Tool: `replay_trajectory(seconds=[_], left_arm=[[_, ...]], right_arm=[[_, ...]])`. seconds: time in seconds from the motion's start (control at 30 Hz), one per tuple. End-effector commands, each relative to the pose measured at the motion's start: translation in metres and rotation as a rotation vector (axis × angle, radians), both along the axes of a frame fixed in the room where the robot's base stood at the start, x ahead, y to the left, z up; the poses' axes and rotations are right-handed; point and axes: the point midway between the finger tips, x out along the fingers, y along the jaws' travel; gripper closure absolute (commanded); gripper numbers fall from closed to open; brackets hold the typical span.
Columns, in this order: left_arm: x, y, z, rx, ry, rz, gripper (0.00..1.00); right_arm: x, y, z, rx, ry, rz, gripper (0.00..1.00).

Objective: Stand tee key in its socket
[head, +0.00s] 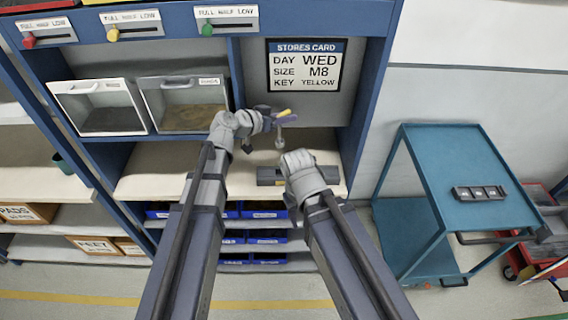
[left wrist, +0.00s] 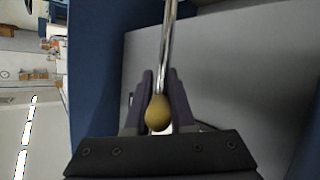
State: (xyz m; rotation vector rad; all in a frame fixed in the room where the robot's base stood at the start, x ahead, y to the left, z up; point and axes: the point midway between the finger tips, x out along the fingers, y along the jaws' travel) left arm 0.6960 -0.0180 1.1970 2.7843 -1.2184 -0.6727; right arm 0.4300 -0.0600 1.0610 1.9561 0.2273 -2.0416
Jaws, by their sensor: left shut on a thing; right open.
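The tee key (head: 280,143) is held in the air in front of the cabinet. Its yellow part (head: 285,112) is at my left gripper and its metal shank hangs down to a thicker end. In the left wrist view a yellow rounded end (left wrist: 158,112) sits between the dark purple fingers, with the shiny shank (left wrist: 168,40) running up. My left gripper (head: 280,117) is shut on the key. My right gripper (head: 298,160) is lower, over the bench; its fingers are hidden by its wrist. A dark grey block (head: 268,176) lies behind that wrist; I cannot make out a socket in it.
Two clear-fronted bins (head: 98,107) stand left, below levers with red, yellow and green knobs. Blue bins (head: 264,210) sit under the bench (head: 155,180). A teal cart (head: 455,170) stands right. The bench's left part is clear.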

Motion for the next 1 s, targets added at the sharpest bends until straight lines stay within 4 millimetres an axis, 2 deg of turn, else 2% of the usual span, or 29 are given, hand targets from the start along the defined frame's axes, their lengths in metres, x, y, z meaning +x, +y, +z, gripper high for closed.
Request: replay_trajectory(seconds=[0.03, 0.6, 0.7, 1.0], left_arm=[[0.0, 0.0, -0.014, 0.0, 0.0, 0.0, 1.0], [0.0, 0.0, -0.114, 0.0, 0.0, 0.0, 1.0], [0.0, 0.0, -0.122, 0.0, 0.0, 0.0, 1.0], [0.0, 0.0, -0.127, 0.0, 0.0, 0.0, 1.0]], right_arm=[[0.0, 0.0, -0.014, 0.0, 0.0, 0.002, 0.5], [0.0, 0.0, -0.114, -0.001, 0.0, 0.002, 0.5], [0.0, 0.0, -0.122, -0.001, 0.0, 0.002, 0.5], [0.0, 0.0, -0.127, -0.001, 0.0, 0.002, 0.5]])
